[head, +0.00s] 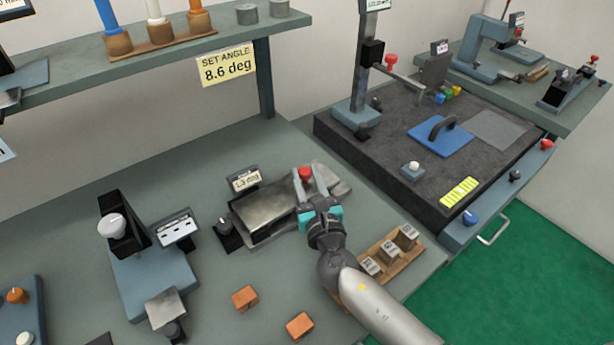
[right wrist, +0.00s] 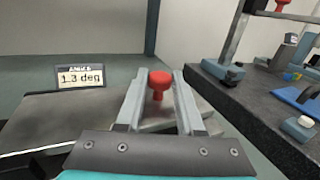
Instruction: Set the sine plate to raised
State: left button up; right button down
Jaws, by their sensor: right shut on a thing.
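The sine plate (head: 265,207) is a grey metal plate on a dark base in the middle of the bench, lying almost flat. Its angle display (head: 245,179) reads 1.3 deg in the right wrist view (right wrist: 79,76). A red knob (head: 305,173) stands at the plate's right end. My right gripper (head: 304,182) is shut on this knob, with one finger on each side of it. The knob also shows between the fingertips in the right wrist view (right wrist: 159,84). The fingers hide part of the plate's right end. My left gripper is not in view.
A yellow sign (head: 228,66) on the shelf reads SET ANGLE 8.6 deg. A black knob (head: 227,232) stands left of the plate. A wooden tray (head: 395,262) of metal blocks lies beside my right arm. A dark granite table (head: 350,150) stands at the right.

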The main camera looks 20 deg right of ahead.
aim_at(291, 195)
jog(key=shift+a+r+n, duration=0.2)
jog(key=shift+r+n, duration=0.05)
jog(key=shift+r, duration=0.2)
jog(key=shift+a+r+n, duration=0.2)
jog(key=shift+r+n, duration=0.05)
jog(key=shift+r, duration=0.2)
jog(key=a+r+n, duration=0.1)
jog(key=s+a+r+n+t+p, duration=0.1)
jog(key=r, duration=0.1)
jog(key=a+r+n+t+y, duration=0.1)
jog(key=n, duration=0.1)
jog(key=shift+s+r, duration=0.15)
jog(key=s+a+r+n+t+y+p, duration=0.1)
jog(key=s+a+r+n+y, duration=0.1)
jog(key=a+n, duration=0.5)
jog(key=shift+s+r+n+t+y, duration=0.3)
jog(key=shift+r+n+y, duration=0.2)
jog(key=shift+r+n, duration=0.15)
jog(key=c, duration=0.5)
grip_release()
jog(key=shift+d+f, duration=0.1)
